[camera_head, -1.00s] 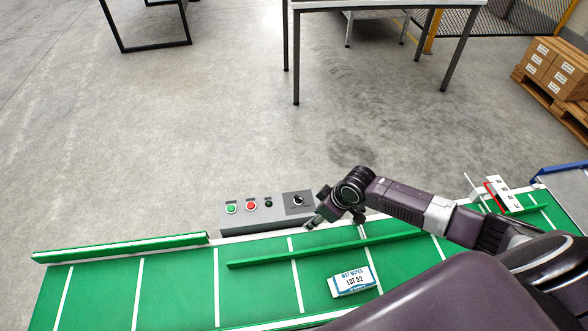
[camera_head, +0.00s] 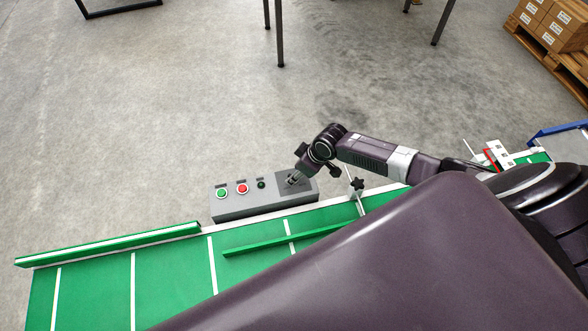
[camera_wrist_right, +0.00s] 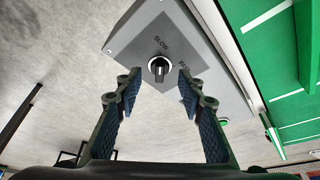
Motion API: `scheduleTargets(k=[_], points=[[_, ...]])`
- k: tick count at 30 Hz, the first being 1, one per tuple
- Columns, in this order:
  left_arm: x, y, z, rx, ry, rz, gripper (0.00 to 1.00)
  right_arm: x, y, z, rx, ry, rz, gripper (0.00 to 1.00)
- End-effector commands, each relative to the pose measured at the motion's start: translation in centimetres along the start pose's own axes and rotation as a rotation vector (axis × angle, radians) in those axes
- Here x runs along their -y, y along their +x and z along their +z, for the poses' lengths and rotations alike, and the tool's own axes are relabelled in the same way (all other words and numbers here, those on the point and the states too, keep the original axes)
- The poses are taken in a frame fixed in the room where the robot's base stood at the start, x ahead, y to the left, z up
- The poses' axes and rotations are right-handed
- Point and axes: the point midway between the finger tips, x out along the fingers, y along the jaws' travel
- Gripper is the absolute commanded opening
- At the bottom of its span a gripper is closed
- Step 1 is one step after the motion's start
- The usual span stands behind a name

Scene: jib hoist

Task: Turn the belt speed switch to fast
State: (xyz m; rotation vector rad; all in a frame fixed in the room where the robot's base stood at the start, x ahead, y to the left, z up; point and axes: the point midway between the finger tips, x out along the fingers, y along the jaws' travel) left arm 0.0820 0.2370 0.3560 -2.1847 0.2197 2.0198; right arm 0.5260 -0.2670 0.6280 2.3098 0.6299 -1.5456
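The belt speed switch is a round black knob (camera_wrist_right: 159,68) with a pale pointer mark, on a grey plate. In the right wrist view, the word SLOW is printed beyond it and the pointer appears to face that word. A second label right of the knob is partly hidden by a finger. My right gripper (camera_wrist_right: 158,88) is open, with its two blue-padded fingers apart on either side of the knob's near side, not visibly touching it. In the head view, my right gripper (camera_head: 298,176) is over the switch end of the grey control box (camera_head: 250,208). My left gripper is not in view.
The control box also has a green button (camera_head: 222,194), a red button (camera_head: 242,188) and a small dark one (camera_head: 261,184). The green conveyor belt (camera_head: 170,275) runs along its near side, with a green guide rail (camera_head: 110,246). Bare floor lies beyond.

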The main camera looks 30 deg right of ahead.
Motion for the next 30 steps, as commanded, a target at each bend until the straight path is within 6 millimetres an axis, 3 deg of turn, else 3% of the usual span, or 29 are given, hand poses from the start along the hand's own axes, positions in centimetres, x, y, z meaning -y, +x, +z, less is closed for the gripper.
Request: scheduleTargets(k=[6, 16, 26, 30], points=[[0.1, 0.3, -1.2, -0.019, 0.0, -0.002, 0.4, 0.0, 1.7, 0.0, 0.0, 0.001, 0.0, 0.36], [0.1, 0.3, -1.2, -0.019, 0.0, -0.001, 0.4, 0.0, 1.9, 0.0, 0.0, -0.001, 0.0, 0.36], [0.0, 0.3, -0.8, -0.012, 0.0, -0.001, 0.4, 0.0, 1.9, 0.0, 0.0, 0.0, 0.0, 0.0], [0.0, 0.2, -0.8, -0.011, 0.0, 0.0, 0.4, 0.0, 1.9, 0.0, 0.001, 0.002, 0.001, 0.0]])
